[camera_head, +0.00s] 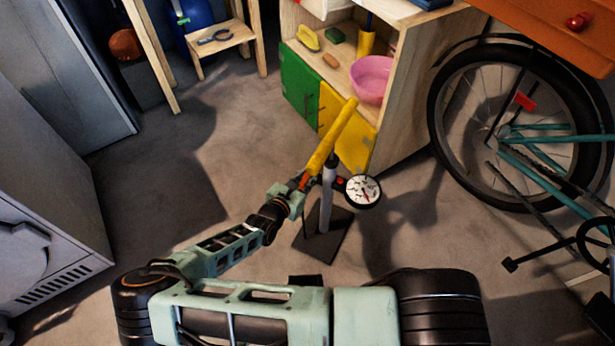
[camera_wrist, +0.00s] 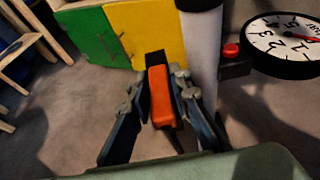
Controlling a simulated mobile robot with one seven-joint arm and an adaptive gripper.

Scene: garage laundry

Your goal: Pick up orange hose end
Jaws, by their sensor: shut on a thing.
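The orange hose end (camera_wrist: 161,98), with a black tip, stands between the fingers of my gripper (camera_wrist: 165,85) in the wrist view. The gripper is shut on it. In the head view my gripper (camera_head: 300,182) is close to the left of the floor pump's pale barrel (camera_head: 327,186), with a bit of the orange hose end (camera_head: 305,179) showing at the fingers. The barrel also rises just right of the fingers in the wrist view (camera_wrist: 200,55). The rest of the hose is hard to make out.
The pump has a yellow handle (camera_head: 333,135), a round gauge (camera_head: 363,191) and a dark base (camera_head: 313,246). Behind stands a wooden cabinet (camera_head: 412,110) with green and yellow doors. A bicycle (camera_head: 510,135) is at right. The floor at left is clear.

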